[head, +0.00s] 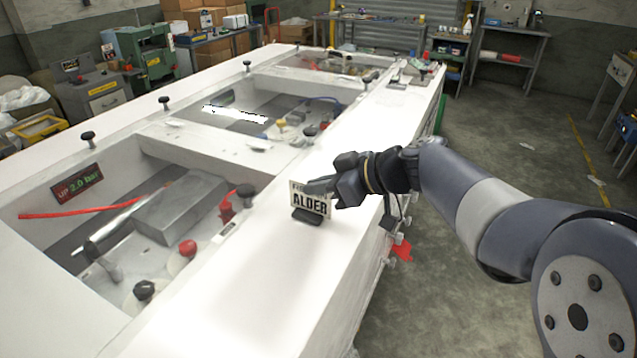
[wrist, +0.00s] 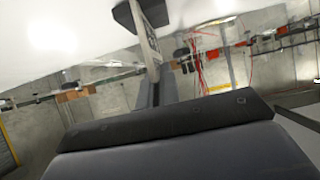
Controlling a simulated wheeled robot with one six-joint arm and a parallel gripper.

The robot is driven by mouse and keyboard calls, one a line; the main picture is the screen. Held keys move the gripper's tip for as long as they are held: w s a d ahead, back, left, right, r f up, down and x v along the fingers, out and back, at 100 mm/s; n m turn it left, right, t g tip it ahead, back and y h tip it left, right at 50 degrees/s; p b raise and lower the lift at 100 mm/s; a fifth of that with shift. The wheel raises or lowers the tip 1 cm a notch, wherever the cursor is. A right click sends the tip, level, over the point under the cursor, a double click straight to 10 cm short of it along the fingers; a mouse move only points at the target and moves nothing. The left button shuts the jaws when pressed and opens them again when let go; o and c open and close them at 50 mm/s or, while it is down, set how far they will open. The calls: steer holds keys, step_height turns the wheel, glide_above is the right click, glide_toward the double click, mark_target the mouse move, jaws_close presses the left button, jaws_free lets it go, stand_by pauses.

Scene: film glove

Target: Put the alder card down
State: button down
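The alder card (head: 309,201) is a small white plate with black lettering "ALDER" and a dark foot along its lower edge. In the head view it stands upright over the white top of the long bench (head: 290,262). My gripper (head: 322,186) reaches it from the right, with a finger across the card's upper face, hiding part of the upper print. In the wrist view the card (wrist: 143,38) shows nearly edge-on, its lower end between my gripper's fingers (wrist: 155,88). The fingers look closed on it. Whether the foot touches the bench top I cannot tell.
Left of the card is a recessed bay with a grey block (head: 180,207), a red knob (head: 187,248) and a red hose. The white strip in front of the card is clear. The bench's right edge is close by.

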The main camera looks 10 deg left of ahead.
steer(key=shift+f+b, duration=0.2)
steer(key=shift+b, duration=0.1)
steer(key=c, duration=1.6)
jaws_free()
steer(key=shift+c, duration=0.2)
steer(key=shift+r, duration=0.2)
steer(key=b+v, duration=0.3)
steer(key=v, duration=0.9)
